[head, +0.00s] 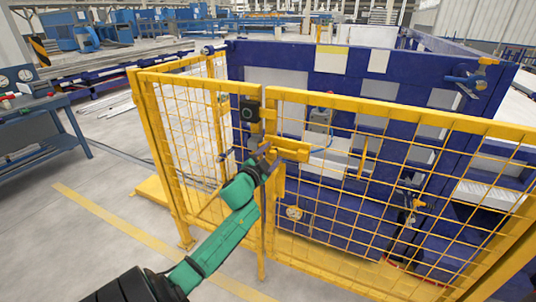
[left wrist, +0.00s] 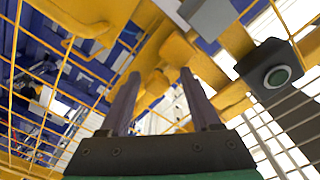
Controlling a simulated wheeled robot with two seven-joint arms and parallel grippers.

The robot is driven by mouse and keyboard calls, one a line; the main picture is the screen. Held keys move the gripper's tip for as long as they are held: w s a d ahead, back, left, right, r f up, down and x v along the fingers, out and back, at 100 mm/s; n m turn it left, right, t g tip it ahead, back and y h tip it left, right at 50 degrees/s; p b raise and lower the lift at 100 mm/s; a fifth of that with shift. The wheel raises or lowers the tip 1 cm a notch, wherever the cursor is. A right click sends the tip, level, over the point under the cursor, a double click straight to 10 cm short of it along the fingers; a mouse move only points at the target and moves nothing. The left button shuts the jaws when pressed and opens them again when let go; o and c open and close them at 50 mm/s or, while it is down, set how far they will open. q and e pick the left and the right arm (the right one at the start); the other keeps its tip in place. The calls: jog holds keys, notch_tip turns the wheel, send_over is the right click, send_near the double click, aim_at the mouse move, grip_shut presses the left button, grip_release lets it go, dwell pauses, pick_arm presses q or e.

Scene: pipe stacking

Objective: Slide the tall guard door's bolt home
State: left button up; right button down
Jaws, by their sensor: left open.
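The tall guard door (head: 375,195) is a yellow-framed mesh panel on the right in the head view. Its yellow bolt assembly (head: 290,150) sits near the door's left upright, at the narrow gap beside the fixed mesh panel (head: 185,120). My left gripper (head: 265,154) is at the left end of the bolt assembly. In the left wrist view its two dark fingers (left wrist: 161,74) are spread, with yellow bolt parts (left wrist: 172,50) beyond and between the tips. I cannot tell whether the fingers touch them. How far the bolt is slid is unclear. My right gripper is not in view.
A dark box with a round button (head: 249,111) is on the post just above my gripper; it is close at the right in the left wrist view (left wrist: 277,76). Blue machinery (head: 300,62) stands behind the fence. A blue workbench (head: 40,125) is at far left.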

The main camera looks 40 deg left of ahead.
pick_arm(q)
jog(key=b+v, duration=0.1)
jog(key=v, duration=1.3)
jog(key=shift+s+b, duration=0.3)
jog(key=shift+b, duration=0.05)
jog(key=shift+a, duration=0.15)
jog(key=shift+f, duration=0.1)
jog(key=s+d+f+n+g+h, duration=0.1)
jog(key=s+f+g, duration=0.15)
jog(key=f, duration=0.95)
jog(key=s+d+f+n+g, duration=0.1)
jog(key=s+f+g, duration=0.15)
jog(key=f, duration=0.95)
jog(key=s+d+f+n+g+h, duration=0.1)
jog(key=f+g, duration=0.2)
jog(key=f, duration=0.9)
jog(key=s+d+f+g+h, duration=0.1)
jog(key=s+d+f+g, duration=0.1)
jog(key=s+d+f, duration=0.3)
jog(key=s+d+f+g+h, duration=0.1)
jog(key=s+d+f+g, duration=0.2)
jog(key=s+f, duration=0.6)
jog(key=s+d+f+g+h, duration=0.1)
jog(key=s+d+f+g, duration=0.2)
jog(key=s+d+f, duration=0.4)
jog(key=s+f, duration=0.1)
jog(key=s, duration=0.3)
jog(key=shift+d, duration=0.35)
